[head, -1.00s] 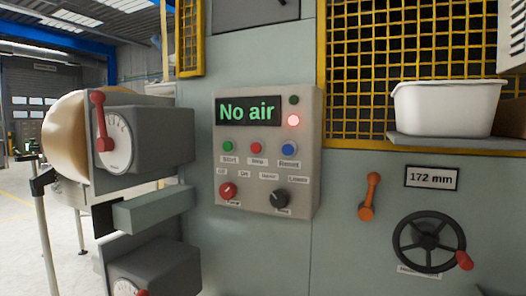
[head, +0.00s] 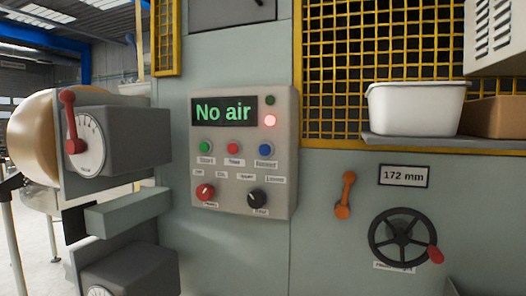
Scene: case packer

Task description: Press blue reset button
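The blue reset button (head: 265,148) is on the grey control panel (head: 286,165), at the right end of a row with a green button (head: 205,147) and a red button (head: 233,148). A small label sits under each; the lettering is blurred. Above them the display (head: 223,111) reads "No air" in green. A red lamp (head: 270,121) beside it is lit, with a dark green lamp (head: 269,100) above it. Nothing covers the blue button. My gripper is not in view.
Below the buttons are a red knob (head: 205,192) and a black knob (head: 258,198). Grey boxes with a red lever (head: 70,121) jut out at left. At right are an orange lever (head: 345,194), a handwheel (head: 404,238) and a shelf (head: 440,144) with a white tub (head: 415,108).

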